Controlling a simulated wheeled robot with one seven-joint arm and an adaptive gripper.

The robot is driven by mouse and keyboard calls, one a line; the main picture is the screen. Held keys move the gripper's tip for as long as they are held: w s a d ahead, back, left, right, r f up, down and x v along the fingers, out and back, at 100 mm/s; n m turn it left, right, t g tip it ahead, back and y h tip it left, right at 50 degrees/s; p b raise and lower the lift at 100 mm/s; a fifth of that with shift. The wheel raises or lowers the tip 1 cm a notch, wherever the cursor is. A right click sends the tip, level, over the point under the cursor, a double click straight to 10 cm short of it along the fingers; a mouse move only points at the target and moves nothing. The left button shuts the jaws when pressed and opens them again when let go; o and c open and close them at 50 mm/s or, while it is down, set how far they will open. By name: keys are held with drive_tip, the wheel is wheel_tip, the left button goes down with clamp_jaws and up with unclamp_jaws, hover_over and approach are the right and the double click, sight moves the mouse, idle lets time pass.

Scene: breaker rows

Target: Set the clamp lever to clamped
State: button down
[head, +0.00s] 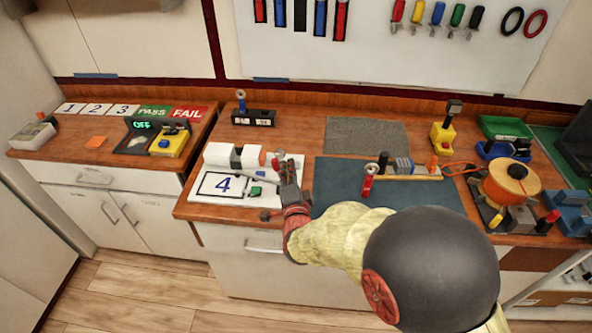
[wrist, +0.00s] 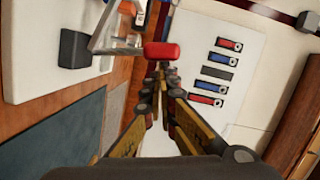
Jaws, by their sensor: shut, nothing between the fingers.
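The clamp lever is a metal arm with a red grip (wrist: 162,51) in the wrist view. The arm runs left from the grip toward a white fixture plate (wrist: 35,60). In the head view, the red grip (head: 276,163) shows beside the fixture's white and grey blocks (head: 235,156). My gripper (wrist: 160,70) is shut and empty, its fingertips close to the red grip. Whether they touch it I cannot tell. In the head view my gripper (head: 289,167) is just right of the fixture, partly hiding that side.
A dark blue mat (head: 335,185) lies to the right, with a wooden strip of parts (head: 410,175). A black block with a blue-topped post (head: 253,118) stands behind. A tool panel (head: 380,50) hangs on the wall.

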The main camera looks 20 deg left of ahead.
drive_tip(key=shift+s+a+r+n+b, duration=0.1)
drive_tip(key=shift+s+a+n+b, duration=0.1)
drive_tip(key=shift+a+n, duration=0.4)
drive_tip(key=shift+s+a+n+b, duration=0.1)
drive_tip(key=shift+a+n+b, duration=0.15)
drive_tip(key=shift+a, duration=0.5)
